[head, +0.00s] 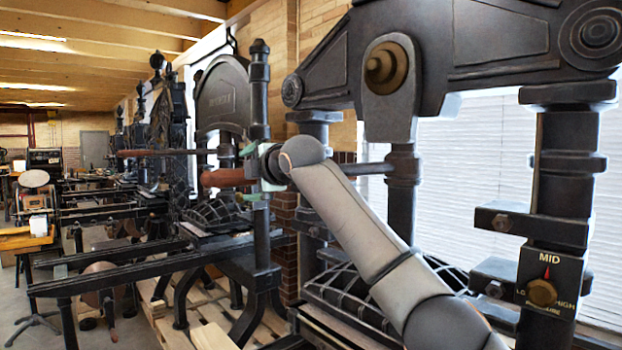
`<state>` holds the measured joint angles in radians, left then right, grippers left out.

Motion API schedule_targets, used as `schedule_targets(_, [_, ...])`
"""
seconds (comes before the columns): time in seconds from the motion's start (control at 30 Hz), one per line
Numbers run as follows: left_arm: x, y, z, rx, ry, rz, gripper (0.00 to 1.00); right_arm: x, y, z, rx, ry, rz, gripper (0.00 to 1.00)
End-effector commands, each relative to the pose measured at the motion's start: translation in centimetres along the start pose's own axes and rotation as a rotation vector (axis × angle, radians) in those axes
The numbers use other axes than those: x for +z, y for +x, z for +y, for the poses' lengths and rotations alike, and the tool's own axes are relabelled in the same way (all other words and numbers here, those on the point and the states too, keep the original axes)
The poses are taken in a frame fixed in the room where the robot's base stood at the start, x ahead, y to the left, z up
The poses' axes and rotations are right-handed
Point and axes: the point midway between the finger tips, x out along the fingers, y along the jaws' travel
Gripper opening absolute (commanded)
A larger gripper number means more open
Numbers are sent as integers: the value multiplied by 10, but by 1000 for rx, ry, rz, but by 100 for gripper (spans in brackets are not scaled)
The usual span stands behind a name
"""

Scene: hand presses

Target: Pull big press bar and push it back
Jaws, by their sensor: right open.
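The big press (400,75) fills the right side, dark metal with a brass-coloured pivot. Its bar (370,168) runs left from the press column, passes behind my right wrist, and appears to end in a reddish-brown handle (222,178). My right gripper (252,173) is open at the inner end of that handle. One pale green finger shows above the handle and one below it. I cannot tell whether the fingers touch it. My grey right arm comes up from the lower right and hides part of the bar. My left gripper is not in view.
A second press (222,95) stands behind, with another thin bar with a brown grip (132,153) to the left. A pressure dial (542,292) marked MID sits on the right column. Black rails (110,275) and wooden pallets (205,310) lie lower left. Bare floor shows at far left.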

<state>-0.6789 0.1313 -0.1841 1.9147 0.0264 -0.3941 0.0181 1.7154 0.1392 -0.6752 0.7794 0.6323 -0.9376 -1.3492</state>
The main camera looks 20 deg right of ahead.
Motion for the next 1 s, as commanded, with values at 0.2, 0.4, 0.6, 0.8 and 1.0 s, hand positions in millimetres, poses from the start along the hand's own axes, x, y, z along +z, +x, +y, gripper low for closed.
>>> schedule_targets(0.2, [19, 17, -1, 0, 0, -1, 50, 0, -22, -3, 3, 0, 0, 100])
schedule_targets(0.4, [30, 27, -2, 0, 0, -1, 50, 0, -43, -2, 3, 1, 0, 100])
schedule_targets(0.6, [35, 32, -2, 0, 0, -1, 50, 0, -57, 0, 2, 0, 0, 100])
schedule_targets(0.8, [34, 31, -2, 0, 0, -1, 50, 0, -59, 1, -1, 1, 0, 100])
schedule_targets(1.0, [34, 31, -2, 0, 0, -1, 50, 0, -59, 1, 0, 1, 0, 100])
